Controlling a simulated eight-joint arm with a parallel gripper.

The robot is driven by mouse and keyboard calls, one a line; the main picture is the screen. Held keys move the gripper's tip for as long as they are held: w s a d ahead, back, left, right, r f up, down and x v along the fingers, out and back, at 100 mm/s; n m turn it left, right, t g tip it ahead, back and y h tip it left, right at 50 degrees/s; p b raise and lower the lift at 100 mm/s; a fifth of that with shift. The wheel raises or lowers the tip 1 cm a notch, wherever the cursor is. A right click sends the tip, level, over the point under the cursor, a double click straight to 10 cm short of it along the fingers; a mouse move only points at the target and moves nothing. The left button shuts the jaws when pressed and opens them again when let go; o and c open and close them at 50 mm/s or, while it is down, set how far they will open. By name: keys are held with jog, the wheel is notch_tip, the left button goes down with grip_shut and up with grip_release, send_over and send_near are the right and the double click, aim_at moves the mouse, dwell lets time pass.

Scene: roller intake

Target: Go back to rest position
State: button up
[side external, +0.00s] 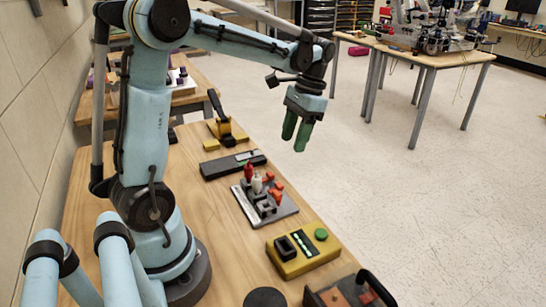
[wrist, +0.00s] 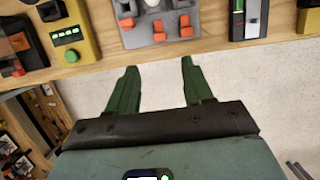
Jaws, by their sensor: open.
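My gripper (side external: 297,132) hangs in the air past the table's right edge in the side external view. Its two green fingers point down, and nothing is between them. In the wrist view my gripper (wrist: 155,88) has its fingers spread apart, with pale floor between them and the table edge just beyond the tips. The wooden table (side external: 226,229) carries several devices, all apart from my gripper. The nearest in the wrist view is a grey plate (wrist: 146,36) with red and white parts.
A yellow box with a green button (side external: 303,252), the grey plate with red levers (side external: 264,202), a dark flat device (side external: 233,164) and a yellow device with a black lever (side external: 225,128) stand in a row along the table. Open floor lies to the right.

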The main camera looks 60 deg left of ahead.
jog(key=s+d+t, duration=0.5)
jog(key=d+t, duration=0.5)
jog(key=d, duration=0.2)
jog(key=shift+d, duration=0.3)
dwell(1.3)
